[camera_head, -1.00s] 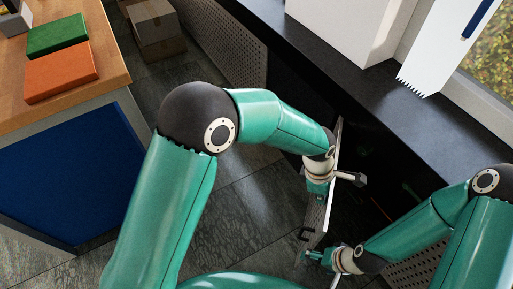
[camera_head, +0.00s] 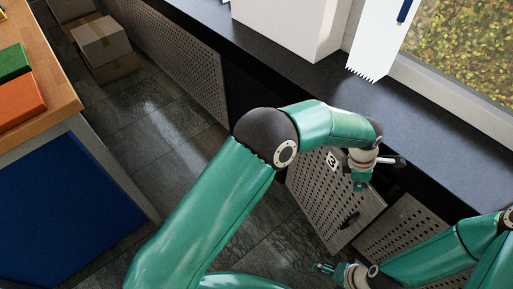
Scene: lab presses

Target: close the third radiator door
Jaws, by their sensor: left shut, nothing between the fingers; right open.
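The third radiator door (camera_head: 322,207) is a grey perforated panel with a "3" label near its top and a dark handle low on its right side. It stands partly open, angled out from the cabinet below the black sill. My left gripper (camera_head: 360,186) is shut and empty, pointing down at the door's upper right part. I cannot tell if it touches the panel. My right gripper (camera_head: 322,267) is open and low, near the door's bottom edge, apart from the handle. The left arm hides part of the door's upper left edge.
Another perforated panel (camera_head: 402,232) is right of the door, and a long one (camera_head: 180,70) is at far left. The black sill (camera_head: 420,150) runs above. A wooden-topped desk (camera_head: 62,100) stands left. Cardboard boxes (camera_head: 103,42) sit at the back. Floor between is clear.

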